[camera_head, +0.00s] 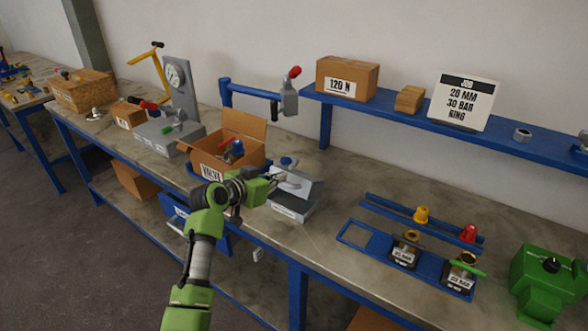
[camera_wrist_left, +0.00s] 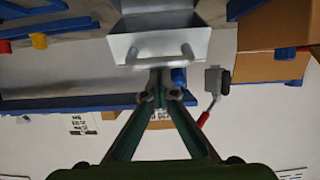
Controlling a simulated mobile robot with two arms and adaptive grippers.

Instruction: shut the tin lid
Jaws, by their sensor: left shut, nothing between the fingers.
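The grey metal tin (camera_head: 291,207) stands on the bench in the head view, with a label on its front. Its lid (camera_head: 304,185) looks raised at a tilt above the body; the exact angle is hard to tell. My left gripper (camera_head: 281,177) is at the lid's left side, its fingers shut and empty. In the left wrist view the shut fingertips (camera_wrist_left: 160,88) are close to a bar handle on the grey lid (camera_wrist_left: 160,42). I cannot tell whether they touch it. My right gripper is not in view.
An open carton marked VALVE (camera_head: 212,168) stands left of the tin. A blue clamp arm with a red knob (camera_head: 290,95) is behind. A blue tray with labelled fittings (camera_head: 375,254) lies to the right. Bare bench lies between tin and tray.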

